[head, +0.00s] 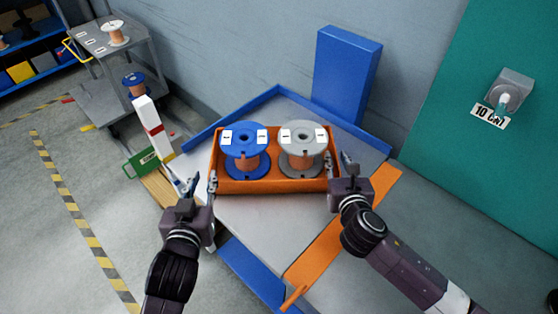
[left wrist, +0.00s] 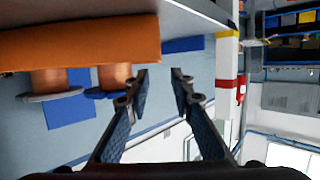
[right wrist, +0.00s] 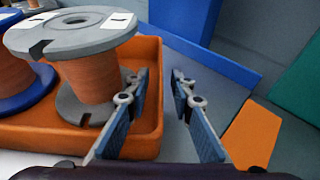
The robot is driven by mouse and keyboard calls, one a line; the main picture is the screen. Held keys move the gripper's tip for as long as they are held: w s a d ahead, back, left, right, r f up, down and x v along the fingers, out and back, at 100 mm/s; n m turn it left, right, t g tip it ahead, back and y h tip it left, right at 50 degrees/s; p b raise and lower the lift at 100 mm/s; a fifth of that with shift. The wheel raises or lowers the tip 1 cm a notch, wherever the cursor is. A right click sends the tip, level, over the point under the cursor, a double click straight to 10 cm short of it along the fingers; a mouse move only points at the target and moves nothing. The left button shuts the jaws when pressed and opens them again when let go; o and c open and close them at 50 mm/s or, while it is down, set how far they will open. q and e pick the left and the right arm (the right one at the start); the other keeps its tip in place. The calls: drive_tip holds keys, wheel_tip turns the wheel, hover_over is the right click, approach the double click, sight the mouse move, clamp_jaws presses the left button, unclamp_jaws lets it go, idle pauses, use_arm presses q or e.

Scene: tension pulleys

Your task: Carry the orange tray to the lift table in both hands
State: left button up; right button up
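The orange tray (head: 270,187) rests on the grey top of the lift table (head: 240,215). It holds a blue spool (head: 245,140) and a grey spool (head: 302,140), both wound with copper. My left gripper (head: 200,183) is at the tray's left end, fingers apart; the left wrist view (left wrist: 161,78) shows an empty gap beside the tray's end. My right gripper (head: 339,165) is at the tray's right end, fingers apart. In the right wrist view (right wrist: 160,78) one finger overlaps the tray wall and the other is outside it; I cannot tell whether either touches.
A blue column (head: 345,75) stands behind the table. An orange strip (head: 345,230) runs along its right side. A grey cart (head: 95,45) with spools stands at the back left. A white post with a red band (head: 153,128) is left of the table. The right floor is clear.

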drive_tip(key=v, duration=0.9)
drive_tip(key=shift+s, duration=0.1)
